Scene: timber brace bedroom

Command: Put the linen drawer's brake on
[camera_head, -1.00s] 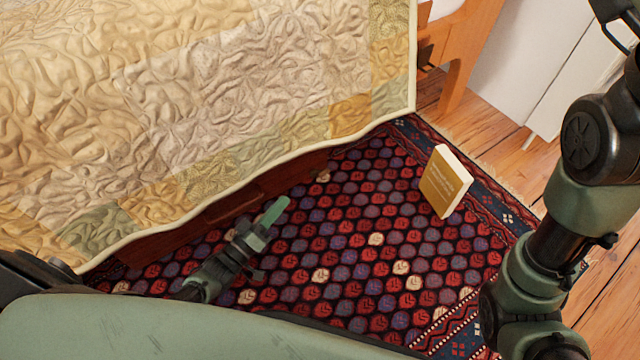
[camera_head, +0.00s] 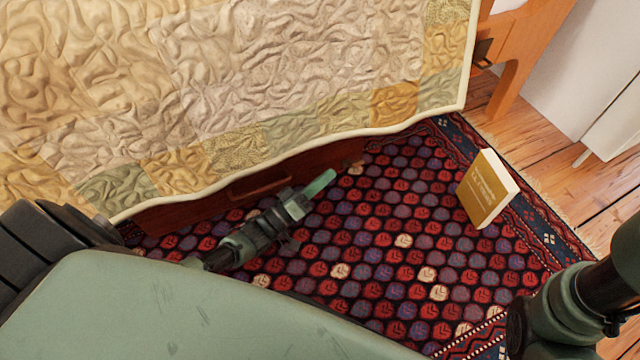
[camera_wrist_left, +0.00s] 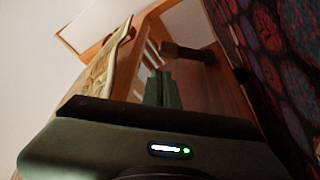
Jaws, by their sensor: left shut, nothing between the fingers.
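The linen drawer (camera_head: 190,210) is a reddish-brown wooden front under the bed, partly hidden by the quilt. It has a bar handle (camera_head: 262,186). A small brown piece (camera_head: 352,163) shows near the drawer's right end; I cannot tell for sure that it is the brake. My left gripper (camera_head: 322,182) is shut and empty, low in front of the drawer, pointing right towards that piece. In the left wrist view my shut fingers (camera_wrist_left: 161,88) point along the drawer front (camera_wrist_left: 225,85) towards a brown wooden block (camera_wrist_left: 187,52), apparently apart from it. My right gripper is out of view.
The quilt (camera_head: 290,70) hangs over the drawer's top edge. A patterned rug (camera_head: 380,240) covers the floor before it. An orange wooden leg (camera_head: 512,85) stands at the back right.

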